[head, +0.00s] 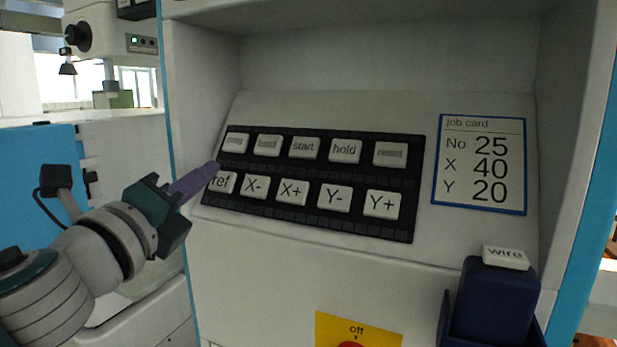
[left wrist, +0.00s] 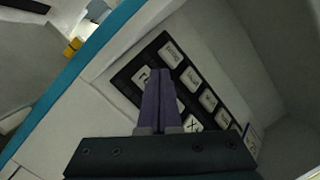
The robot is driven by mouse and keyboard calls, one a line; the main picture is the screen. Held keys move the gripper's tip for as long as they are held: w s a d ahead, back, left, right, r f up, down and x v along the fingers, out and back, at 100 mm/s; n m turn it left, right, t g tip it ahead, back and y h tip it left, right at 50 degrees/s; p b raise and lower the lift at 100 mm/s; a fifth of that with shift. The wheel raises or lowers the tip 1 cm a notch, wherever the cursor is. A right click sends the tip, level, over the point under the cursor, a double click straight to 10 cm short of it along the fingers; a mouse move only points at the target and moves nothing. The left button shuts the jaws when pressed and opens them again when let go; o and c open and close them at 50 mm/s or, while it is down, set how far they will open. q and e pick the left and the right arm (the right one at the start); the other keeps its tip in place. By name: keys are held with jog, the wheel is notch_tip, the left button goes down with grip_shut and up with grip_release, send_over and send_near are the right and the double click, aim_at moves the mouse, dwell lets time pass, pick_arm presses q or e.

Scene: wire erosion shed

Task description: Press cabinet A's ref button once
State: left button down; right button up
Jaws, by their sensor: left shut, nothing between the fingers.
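The ref button (head: 222,182) is a white key at the left end of the lower row on a black key panel (head: 314,222). My left gripper (head: 215,166) is shut and empty, its purple fingers pointing at the upper left of the ref button. In the head view the fingertips overlap the key's edge; I cannot tell whether they touch it. In the left wrist view the purple fingers (left wrist: 158,78) cover part of the ref key (left wrist: 142,74). My right gripper is not in view.
The X- key (head: 255,186) sits right beside ref, and an upper row with start (head: 304,148) and hold (head: 345,151) lies above. A job card (head: 479,165) is at right. A blue wire holder (head: 492,300) and a yellow off plate (head: 338,328) are below.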

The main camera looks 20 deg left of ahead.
pick_arm(q)
jog(key=shift+f, duration=0.1)
dwell(0.7)
jog(key=shift+w+f+b, duration=0.15)
jog(key=shift+w+b, duration=0.2)
jog(key=shift+w+f+b, duration=0.25)
jog(key=shift+w+b, duration=0.05)
dwell(0.6)
dwell(0.4)
jog(key=shift+s+r+p, duration=0.5)
jog(key=shift+s+p, duration=0.1)
jog(key=shift+s, duration=0.05)
jog(key=s+r+p, duration=0.1)
jog(key=s, duration=0.1)
jog(key=s+r+p, duration=0.2)
jog(key=shift+a, duration=0.15)
